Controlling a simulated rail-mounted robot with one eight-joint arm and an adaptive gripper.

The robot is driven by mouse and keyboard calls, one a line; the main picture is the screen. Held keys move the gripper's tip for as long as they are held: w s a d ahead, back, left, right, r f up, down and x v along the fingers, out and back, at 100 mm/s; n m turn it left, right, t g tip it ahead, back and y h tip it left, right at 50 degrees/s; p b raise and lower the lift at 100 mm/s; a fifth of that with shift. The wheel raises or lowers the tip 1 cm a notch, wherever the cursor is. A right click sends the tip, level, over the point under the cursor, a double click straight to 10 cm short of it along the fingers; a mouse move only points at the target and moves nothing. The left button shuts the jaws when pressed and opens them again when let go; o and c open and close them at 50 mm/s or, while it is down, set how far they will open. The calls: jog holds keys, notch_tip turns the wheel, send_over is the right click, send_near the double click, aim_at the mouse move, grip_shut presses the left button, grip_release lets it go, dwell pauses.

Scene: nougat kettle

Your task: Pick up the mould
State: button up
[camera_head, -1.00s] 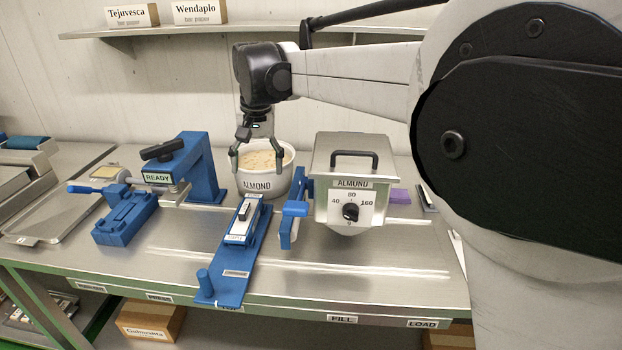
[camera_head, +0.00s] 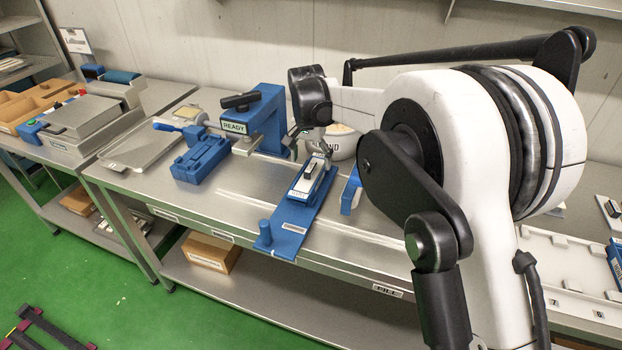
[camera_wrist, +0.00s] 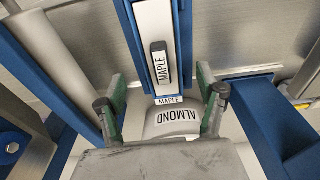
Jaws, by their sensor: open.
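The pale block labelled MAPLE (camera_wrist: 152,25), with a black handle on top, appears to be the mould. It lies in a blue track (camera_head: 292,226) on the workbench; in the head view the pale block (camera_head: 308,178) is near the track's far end. My gripper (camera_head: 308,140) is above and just beyond that end, partly hidden by my arm. In the wrist view my gripper (camera_wrist: 160,100) is open, its green-padded fingers apart with nothing held between them. The block's near end, also marked MAPLE, shows between and ahead of the fingers, apart from them.
The white bowl labelled ALMOND (camera_wrist: 172,121) stands close behind the track, low between the fingers. A blue press with a READY sign (camera_head: 262,115) stands left of the track, with a blue fixture (camera_head: 200,158) before it. The bench's front middle (camera_head: 235,205) is clear.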

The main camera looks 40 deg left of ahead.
aim_at(310, 167)
jog(key=shift+w+a+f+p, duration=0.1)
jog(key=shift+f+p, duration=0.15)
jog(key=shift+f, duration=1.3)
jog(key=shift+a+f+p, duration=0.1)
jog(key=shift+f+p, duration=0.1)
jog(key=shift+f, duration=1.3)
jog(key=shift+f+b, duration=0.3)
jog(key=shift+b, duration=0.1)
jog(key=shift+c, duration=0.5)
jog(key=c, duration=1.6)
jog(key=shift+r, duration=0.15)
